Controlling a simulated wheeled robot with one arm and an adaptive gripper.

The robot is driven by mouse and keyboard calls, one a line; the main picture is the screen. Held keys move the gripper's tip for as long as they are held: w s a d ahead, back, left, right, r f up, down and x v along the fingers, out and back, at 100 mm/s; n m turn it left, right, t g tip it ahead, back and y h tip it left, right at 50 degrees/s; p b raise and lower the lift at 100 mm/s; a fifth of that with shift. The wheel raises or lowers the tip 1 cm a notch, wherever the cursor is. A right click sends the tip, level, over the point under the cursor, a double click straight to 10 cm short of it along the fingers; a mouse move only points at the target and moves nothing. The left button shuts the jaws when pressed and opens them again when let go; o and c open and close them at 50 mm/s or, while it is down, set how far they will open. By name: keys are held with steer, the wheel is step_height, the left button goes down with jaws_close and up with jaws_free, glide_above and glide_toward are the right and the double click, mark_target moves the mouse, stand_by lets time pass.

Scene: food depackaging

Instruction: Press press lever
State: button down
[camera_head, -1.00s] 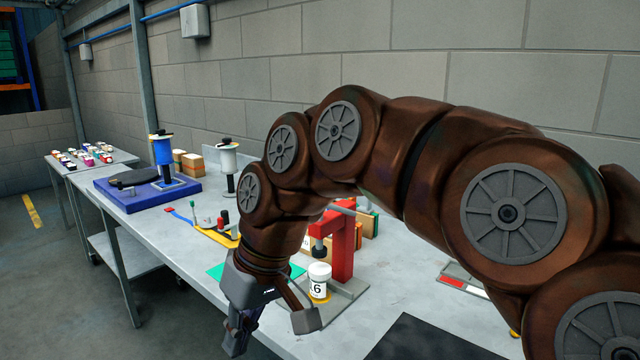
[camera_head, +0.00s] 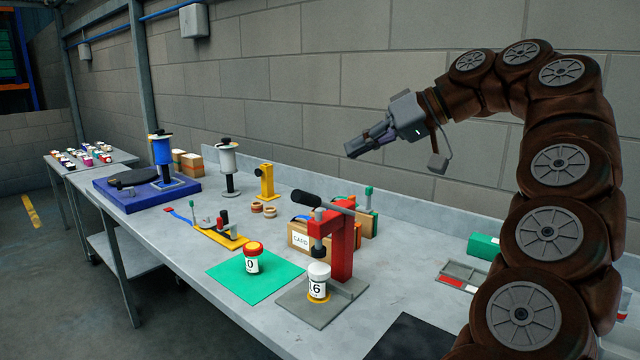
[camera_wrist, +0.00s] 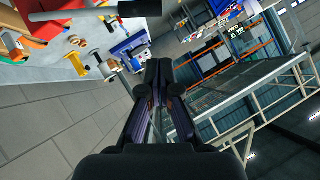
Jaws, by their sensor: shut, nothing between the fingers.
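The red press (camera_head: 343,246) stands on a grey base plate on the table. Its lever (camera_head: 320,203), a rod with a thick black grip at the left end, sits across the top. A white-capped jar (camera_head: 318,282) labelled 6 stands upright on the base under the press head. My gripper (camera_head: 352,151) is raised above and to the right of the lever, apart from it, fingers pointing left. It is shut and empty. In the wrist view the shut fingers (camera_wrist: 158,68) point away from the camera, and the lever's black grip (camera_wrist: 138,9) shows at the top edge.
Left of the press, a jar with a red and yellow lid (camera_head: 253,257) stands on a green mat (camera_head: 226,270). A box marked CARD (camera_head: 299,238) and a green-handled block (camera_head: 368,215) stand behind the press. A grey tray (camera_head: 463,275) lies to the right.

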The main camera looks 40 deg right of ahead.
steer(key=d, duration=0.1)
steer(key=s+d, duration=0.1)
steer(key=d, duration=0.1)
steer(key=shift+d+r+m+t, duration=0.1)
steer(key=shift+m+t, duration=0.2)
glide_above(327, 205)
steer(key=s+a, duration=0.2)
steer(key=s, duration=0.1)
steer(key=shift+f, duration=2.6)
steer(key=shift+w+a+f+p, duration=0.1)
steer(key=shift+a+f+p, duration=0.3)
steer(key=shift+f, duration=0.4)
steer(key=shift+w+a+f+p, duration=0.1)
steer(key=shift+a+f+p, duration=0.2)
steer(key=shift+a+f, duration=0.35)
steer(key=shift+d+f, duration=0.1)
steer(key=shift+d, duration=0.05)
steer(key=shift+f, duration=0.1)
